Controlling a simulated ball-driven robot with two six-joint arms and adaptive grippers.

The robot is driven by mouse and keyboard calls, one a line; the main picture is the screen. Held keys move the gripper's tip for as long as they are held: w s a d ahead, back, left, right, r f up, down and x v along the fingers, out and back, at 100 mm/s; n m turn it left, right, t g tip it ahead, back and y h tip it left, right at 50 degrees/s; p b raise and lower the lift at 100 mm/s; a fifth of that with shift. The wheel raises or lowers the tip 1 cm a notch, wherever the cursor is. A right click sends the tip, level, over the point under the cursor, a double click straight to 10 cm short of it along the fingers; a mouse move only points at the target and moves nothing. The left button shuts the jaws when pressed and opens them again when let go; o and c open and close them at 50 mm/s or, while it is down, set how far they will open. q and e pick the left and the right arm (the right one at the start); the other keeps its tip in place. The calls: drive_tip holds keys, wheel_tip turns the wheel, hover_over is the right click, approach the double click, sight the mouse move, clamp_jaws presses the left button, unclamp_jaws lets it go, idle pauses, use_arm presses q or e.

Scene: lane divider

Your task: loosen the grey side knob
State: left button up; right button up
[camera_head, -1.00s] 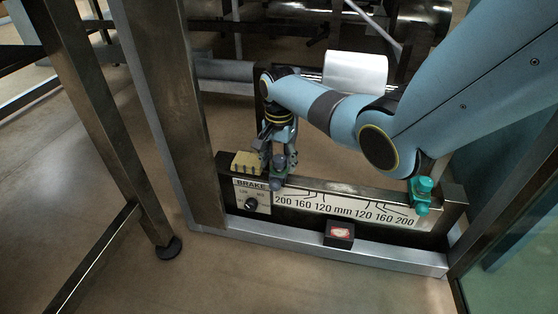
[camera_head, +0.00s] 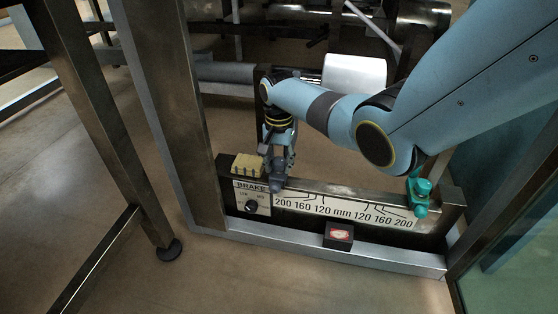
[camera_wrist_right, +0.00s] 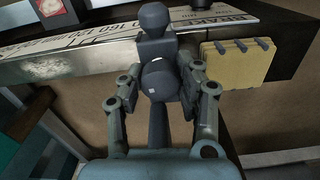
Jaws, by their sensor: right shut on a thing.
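The grey side knob (camera_wrist_right: 158,80) shows in the right wrist view as a round dark-grey knob below a grey block-shaped slider (camera_wrist_right: 155,48) on the rail. My right gripper (camera_wrist_right: 166,76) has one finger on each side of the knob and is shut on it. In the head view this gripper (camera_head: 279,160) comes down from above onto the left part of the scale rail. The grey slider (camera_head: 277,184) shows below the fingers, but the knob itself is mostly hidden there. My left gripper is out of view.
The scale rail (camera_head: 350,193) carries a teal slider (camera_head: 420,195) at right. A yellow ribbed block (camera_head: 247,166) sits close left of my right gripper. Below it is a black BRAKE dial (camera_head: 251,206).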

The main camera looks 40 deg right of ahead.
drive_tip(key=shift+r+n+p, duration=0.2)
drive_tip(key=shift+n+p, duration=0.2)
drive_tip(key=shift+n, duration=0.5)
drive_tip(key=shift+n+p, duration=0.35)
drive_tip(key=shift+n, duration=0.55)
drive_tip(key=n+p, duration=0.1)
drive_tip(key=n, duration=0.3)
drive_tip(key=shift+f+n, duration=0.1)
drive_tip(key=shift+n, duration=0.2)
drive_tip(key=n, duration=0.4)
drive_tip(key=shift+p, duration=0.3)
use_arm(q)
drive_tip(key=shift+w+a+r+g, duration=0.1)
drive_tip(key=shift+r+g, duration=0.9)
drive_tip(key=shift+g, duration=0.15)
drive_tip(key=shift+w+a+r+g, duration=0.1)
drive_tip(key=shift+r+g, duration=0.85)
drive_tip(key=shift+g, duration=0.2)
use_arm(e)
drive_tip(key=shift+f+n, duration=0.1)
drive_tip(key=shift+n, duration=2.3)
drive_tip(key=o, duration=1.2)
